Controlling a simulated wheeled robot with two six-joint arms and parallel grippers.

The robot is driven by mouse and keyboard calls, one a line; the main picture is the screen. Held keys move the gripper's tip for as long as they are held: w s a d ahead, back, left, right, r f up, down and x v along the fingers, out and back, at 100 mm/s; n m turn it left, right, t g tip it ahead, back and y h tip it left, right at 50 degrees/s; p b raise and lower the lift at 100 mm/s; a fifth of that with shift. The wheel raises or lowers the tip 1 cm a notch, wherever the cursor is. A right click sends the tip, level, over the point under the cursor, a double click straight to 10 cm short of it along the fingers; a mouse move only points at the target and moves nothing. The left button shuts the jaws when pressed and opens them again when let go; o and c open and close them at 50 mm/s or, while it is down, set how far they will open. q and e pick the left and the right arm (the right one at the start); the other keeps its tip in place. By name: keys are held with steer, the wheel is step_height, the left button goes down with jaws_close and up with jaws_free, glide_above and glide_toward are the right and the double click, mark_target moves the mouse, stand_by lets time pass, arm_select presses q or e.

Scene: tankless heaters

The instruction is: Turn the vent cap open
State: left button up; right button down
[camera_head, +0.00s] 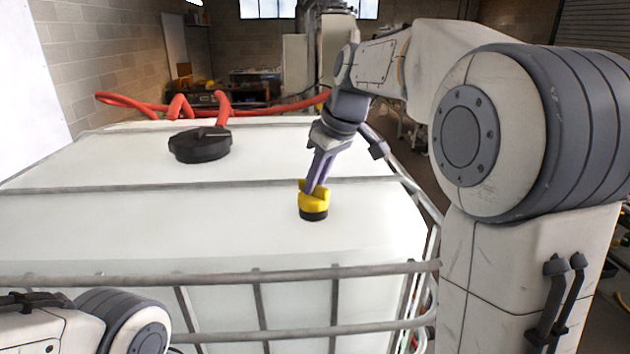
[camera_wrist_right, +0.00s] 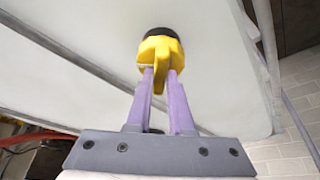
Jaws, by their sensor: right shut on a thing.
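The vent cap (camera_head: 313,204) is yellow with a black base and sits on top of the white tank (camera_head: 200,225), near its right side. My right gripper (camera_head: 312,188) reaches down to it from above, and its purple fingers are shut on the cap's raised yellow grip. In the right wrist view the fingers (camera_wrist_right: 162,72) stand on either side of the yellow fin of the cap (camera_wrist_right: 160,50). How far the cap is turned cannot be told. My left gripper is out of view; only part of my left arm shows at the lower left.
A large black lid (camera_head: 200,146) sits on the tank at the back left. A red hose (camera_head: 262,110) runs along the tank's far edge. Metal cage bars (camera_head: 220,280) cross the tank's front and right side. The white top around the cap is clear.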

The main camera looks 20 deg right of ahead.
steer(key=n, duration=0.2)
steer(key=n+g+y, duration=0.1)
steer(key=n, duration=0.1)
steer(key=shift+w+d+n, duration=0.1)
steer(key=shift+d+n, duration=0.05)
steer(key=shift+n, duration=0.15)
steer(key=shift+w+n+g+y+p, duration=0.1)
steer(key=shift+n+g+y+p, duration=0.25)
steer(key=shift+n, duration=0.75)
steer(key=shift+n+g+y+p, duration=0.15)
steer(key=shift+n+g+p, duration=0.35)
steer(key=shift+n, duration=0.6)
steer(key=c, duration=0.8)
jaws_free()
steer(key=shift+r, duration=0.1)
steer(key=shift+d+r, duration=0.15)
steer(key=shift+r, duration=0.05)
steer(key=v, duration=0.9)
steer(key=shift+d+r, duration=0.2)
steer(key=shift+r, duration=0.2)
